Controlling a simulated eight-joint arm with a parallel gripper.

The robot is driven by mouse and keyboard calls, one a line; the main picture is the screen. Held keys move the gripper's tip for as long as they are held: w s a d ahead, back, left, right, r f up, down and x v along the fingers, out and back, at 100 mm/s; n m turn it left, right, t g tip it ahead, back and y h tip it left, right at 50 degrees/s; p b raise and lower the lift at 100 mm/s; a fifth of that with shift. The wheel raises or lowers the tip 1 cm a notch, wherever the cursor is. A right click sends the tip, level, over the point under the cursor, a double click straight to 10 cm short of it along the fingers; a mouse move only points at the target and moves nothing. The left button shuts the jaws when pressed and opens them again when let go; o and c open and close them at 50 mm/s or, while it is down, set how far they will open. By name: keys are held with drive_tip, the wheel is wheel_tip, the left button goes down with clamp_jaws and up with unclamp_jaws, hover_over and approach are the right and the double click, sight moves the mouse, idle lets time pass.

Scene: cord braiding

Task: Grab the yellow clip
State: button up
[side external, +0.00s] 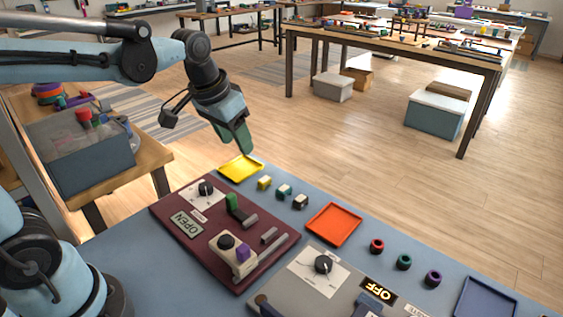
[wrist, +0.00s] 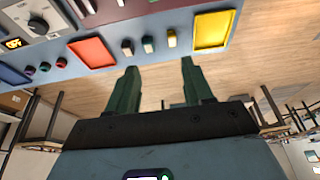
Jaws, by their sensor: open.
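The yellow clip (side external: 264,183) is a small block with a pale top, standing on the blue-grey table just right of the yellow tray. It also shows in the wrist view (wrist: 172,38), beyond my fingertips and between their lines, nearer the right finger. My gripper (side external: 246,152) is above the far edge of the table, over the yellow tray's far end in the side view. Its two green fingers are spread apart and empty in the wrist view (wrist: 159,65). Nothing touches the clip.
A green clip (side external: 283,192) and a black clip (side external: 301,201) stand in a row beside the yellow one. The yellow tray (side external: 236,174) and a red-orange tray (side external: 334,224) flank the row. A dark red panel (side external: 205,240) with knobs and an OPEN sign lies in front.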

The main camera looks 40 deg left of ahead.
drive_tip(key=w+a+f+g, duration=0.2)
drive_tip(key=w+f+g, duration=0.2)
drive_tip(key=w, duration=0.6)
hover_over(265, 179)
wheel_tip(265, 179, down, 7)
drive_tip(key=shift+d+f, duration=0.15)
drive_tip(key=shift+f, duration=0.05)
drive_tip(key=shift+a+f, duration=0.2)
drive_tip(key=shift+f, duration=2.4)
clamp_jaws()
